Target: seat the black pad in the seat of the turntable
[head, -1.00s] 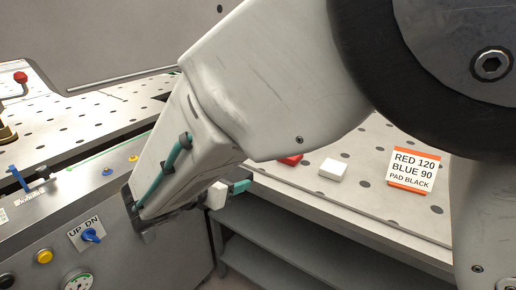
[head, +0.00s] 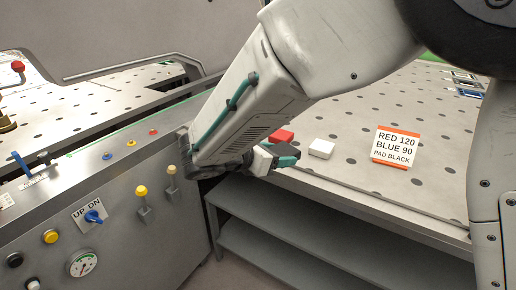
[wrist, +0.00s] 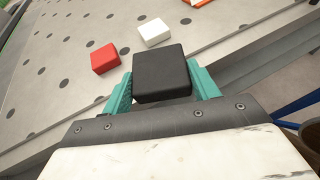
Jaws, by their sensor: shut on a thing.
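The black pad (wrist: 162,72) is a dark square block held between the two teal fingers of my gripper (wrist: 161,88) in the wrist view. My gripper is shut on it. In the head view my gripper (head: 288,155) is by the front left edge of the perforated table, close to the red block, and the pad is hard to make out there. I cannot make out the turntable or its seat in either view.
A red block (head: 283,135), a white block (head: 321,148) and a card (head: 395,148) reading "PAD BLACK" are on the perforated table (head: 350,190). A control console (head: 130,185) with knobs and a gauge stands left. Open shelves (head: 290,245) are below the table.

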